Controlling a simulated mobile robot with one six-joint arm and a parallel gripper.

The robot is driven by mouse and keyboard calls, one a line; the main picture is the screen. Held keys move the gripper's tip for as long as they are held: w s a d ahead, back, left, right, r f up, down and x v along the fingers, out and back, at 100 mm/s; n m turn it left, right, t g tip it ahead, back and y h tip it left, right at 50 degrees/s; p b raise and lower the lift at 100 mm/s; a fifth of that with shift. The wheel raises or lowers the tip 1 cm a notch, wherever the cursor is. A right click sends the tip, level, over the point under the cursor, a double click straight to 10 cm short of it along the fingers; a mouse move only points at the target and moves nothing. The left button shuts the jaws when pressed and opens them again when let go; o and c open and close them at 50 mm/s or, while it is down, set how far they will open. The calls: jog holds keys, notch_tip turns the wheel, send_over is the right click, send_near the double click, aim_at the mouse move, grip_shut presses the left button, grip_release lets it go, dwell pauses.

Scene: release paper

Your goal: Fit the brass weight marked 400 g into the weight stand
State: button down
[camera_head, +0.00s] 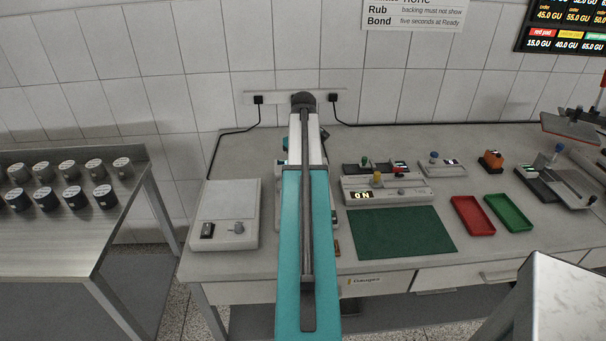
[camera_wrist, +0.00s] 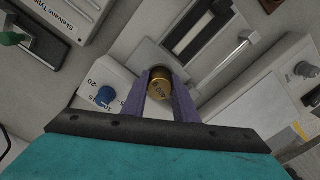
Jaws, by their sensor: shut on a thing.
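In the wrist view my gripper (camera_wrist: 161,95) is shut on a brass weight (camera_wrist: 161,82), which sits between the two purple fingers near their tips. Its round top faces the camera and carries dark marking that looks like 400 g, though it is small and rotated. The weight is over or beside a grey and white device with a slot; whether it touches that device I cannot tell.
A blue knob (camera_wrist: 105,95) stands close left of my fingers, and a green-handled device is at the upper left. In the head view, a green mat (camera_head: 403,233), a red tray (camera_head: 472,216) and a green tray (camera_head: 508,212) lie on the bench right of my arm.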

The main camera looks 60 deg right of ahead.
jog(key=shift+r, duration=0.15)
jog(key=shift+r+b, duration=0.6)
jog(key=shift+r, duration=0.8)
jog(key=shift+s+r, duration=0.15)
jog(key=s+a+b, duration=0.1)
jog(key=s, duration=0.6)
jog(key=s+a+r+b, duration=0.1)
jog(key=s+a+b, duration=0.1)
jog(key=s, duration=0.6)
jog(key=shift+s+r, duration=0.2)
jog(key=shift+r, duration=0.1)
jog(key=shift+a, duration=0.1)
